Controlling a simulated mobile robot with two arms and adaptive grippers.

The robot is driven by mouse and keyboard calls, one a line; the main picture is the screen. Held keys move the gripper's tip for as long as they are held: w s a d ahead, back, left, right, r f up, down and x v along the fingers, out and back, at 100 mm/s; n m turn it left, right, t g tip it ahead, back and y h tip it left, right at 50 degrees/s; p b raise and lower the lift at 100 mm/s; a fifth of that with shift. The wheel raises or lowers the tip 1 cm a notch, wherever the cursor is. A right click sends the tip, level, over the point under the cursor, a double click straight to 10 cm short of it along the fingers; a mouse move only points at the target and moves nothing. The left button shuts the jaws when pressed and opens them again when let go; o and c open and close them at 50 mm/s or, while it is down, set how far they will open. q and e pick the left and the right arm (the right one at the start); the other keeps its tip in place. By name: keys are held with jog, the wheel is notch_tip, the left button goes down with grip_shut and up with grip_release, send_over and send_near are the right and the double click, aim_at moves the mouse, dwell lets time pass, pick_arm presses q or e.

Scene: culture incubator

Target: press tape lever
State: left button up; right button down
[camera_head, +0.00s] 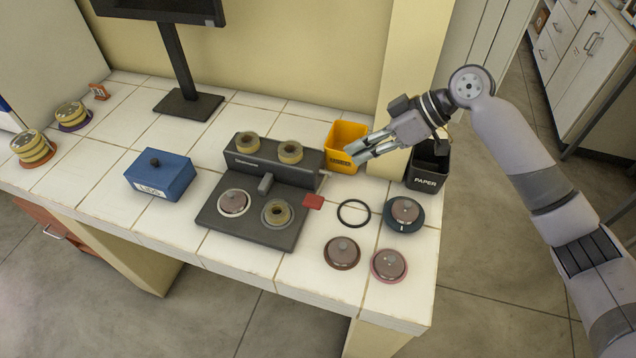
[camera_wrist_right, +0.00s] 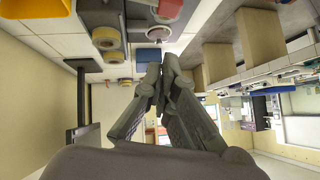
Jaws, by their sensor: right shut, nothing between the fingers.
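The dark grey tape machine (camera_head: 250,215) stands in the middle of the tiled bench, with tape rolls on its top and round discs on its base. A red lever (camera_head: 314,201) sticks out at its right side; a red part also shows at the top of the right wrist view (camera_wrist_right: 169,8). My right gripper (camera_head: 352,152) is shut and empty, apart from the lever, above and to its right, in front of the yellow bin. Its fingers are together in the right wrist view (camera_wrist_right: 160,75). My left gripper is out of view.
A yellow bin (camera_head: 346,166) and a black paper bin (camera_head: 427,181) stand behind at the right. A black ring (camera_head: 354,213) and several round discs lie right of the machine. A blue box (camera_head: 160,182) sits left, near a monitor stand (camera_head: 188,104).

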jog(key=p, duration=0.5)
send_over(319, 196)
notch_tip(319, 196, down, 10)
jog(key=shift+r, duration=0.25)
jog(key=shift+s+f, duration=0.1)
jog(key=shift+f, duration=0.5)
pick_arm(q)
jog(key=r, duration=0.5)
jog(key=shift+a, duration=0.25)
